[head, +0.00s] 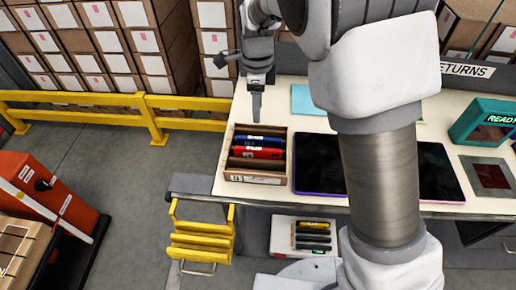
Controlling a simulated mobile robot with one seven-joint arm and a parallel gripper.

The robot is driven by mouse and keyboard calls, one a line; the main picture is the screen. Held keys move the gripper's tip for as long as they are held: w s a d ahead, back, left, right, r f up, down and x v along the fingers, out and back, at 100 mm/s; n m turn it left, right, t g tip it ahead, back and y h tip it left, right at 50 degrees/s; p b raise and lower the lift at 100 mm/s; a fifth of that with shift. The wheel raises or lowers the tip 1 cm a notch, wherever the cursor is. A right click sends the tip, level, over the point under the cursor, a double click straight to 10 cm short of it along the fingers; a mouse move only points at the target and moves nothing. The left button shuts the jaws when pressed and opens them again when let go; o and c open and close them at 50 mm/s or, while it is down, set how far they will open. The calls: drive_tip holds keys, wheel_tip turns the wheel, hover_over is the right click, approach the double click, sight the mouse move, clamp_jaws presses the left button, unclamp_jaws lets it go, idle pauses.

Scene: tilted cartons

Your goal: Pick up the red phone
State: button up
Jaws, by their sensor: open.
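The red phone (265,153) lies in a small brown divided carton (240,178) at the left end of the table. It rests in a slot just in front of a blue phone-like item (252,141). My gripper (256,115) points down above the far edge of the carton, behind the blue item and apart from the red phone. It is open and empty. Its fingers overlap from this side, so the gap between them does not show. The lower part of the red phone is hidden in the carton.
A dark tablet (318,164) lies close right of the carton, another (440,180) beyond my arm. A teal box (487,122) and a light blue sheet (302,99) are on the table (225,178). Yellow steps (203,245) and a rail (80,97) stand left.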

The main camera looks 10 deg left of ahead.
sight(258, 149)
drive_tip(key=f, duration=1.6)
drive_tip(key=shift+s, duration=0.2)
drive_tip(key=shift+r, duration=0.1)
clamp_jaws()
